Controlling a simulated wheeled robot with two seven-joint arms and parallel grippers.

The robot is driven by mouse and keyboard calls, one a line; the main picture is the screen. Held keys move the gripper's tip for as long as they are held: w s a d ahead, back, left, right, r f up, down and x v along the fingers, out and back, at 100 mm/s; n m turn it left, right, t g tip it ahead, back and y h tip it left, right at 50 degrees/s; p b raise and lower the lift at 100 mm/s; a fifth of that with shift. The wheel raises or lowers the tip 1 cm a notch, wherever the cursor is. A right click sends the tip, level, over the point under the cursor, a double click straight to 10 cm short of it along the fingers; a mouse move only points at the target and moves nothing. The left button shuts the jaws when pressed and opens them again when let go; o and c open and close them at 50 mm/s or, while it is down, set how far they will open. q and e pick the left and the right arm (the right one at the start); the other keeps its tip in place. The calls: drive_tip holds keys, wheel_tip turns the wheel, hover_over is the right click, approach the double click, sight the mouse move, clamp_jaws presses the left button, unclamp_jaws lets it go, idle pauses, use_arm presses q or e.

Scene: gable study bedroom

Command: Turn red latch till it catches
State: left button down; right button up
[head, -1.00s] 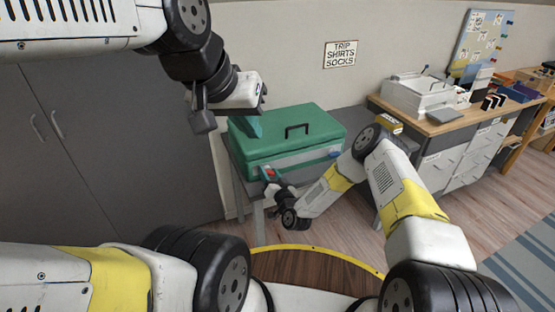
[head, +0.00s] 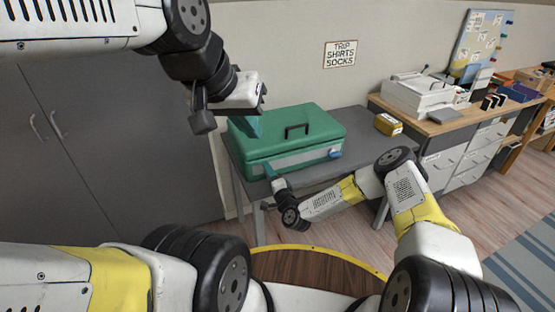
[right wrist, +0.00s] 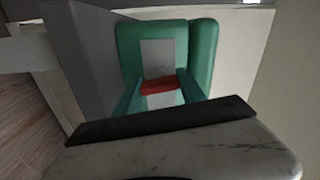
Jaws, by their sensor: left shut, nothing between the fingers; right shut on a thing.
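A green case (head: 300,125) with a dark top handle lies closed on the grey table (head: 352,152). In the right wrist view, the red latch (right wrist: 158,85) lies crosswise over a pale grey strip on the case (right wrist: 197,45). My right gripper (right wrist: 160,92) is shut on the red latch, one teal finger at each end. In the head view, my right gripper (head: 268,171) is at the case's front left and the latch is hidden there. My left gripper (head: 254,128) is shut and empty, its fingertips at the case's top left; contact is unclear.
A blue part (head: 335,154) sits at the case's front right. A yellow box (head: 388,124) stands at the table's right. A wooden desk with a printer (head: 418,95) is beyond. A grey cabinet (head: 110,150) stands left. The table between case and yellow box is clear.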

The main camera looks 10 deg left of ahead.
drive_tip(key=shift+m, duration=1)
drive_tip(key=o, duration=1.4)
drive_tip(key=shift+c, duration=0.2)
drive_tip(key=v, duration=0.8)
drive_tip(key=shift+w, duration=0.1)
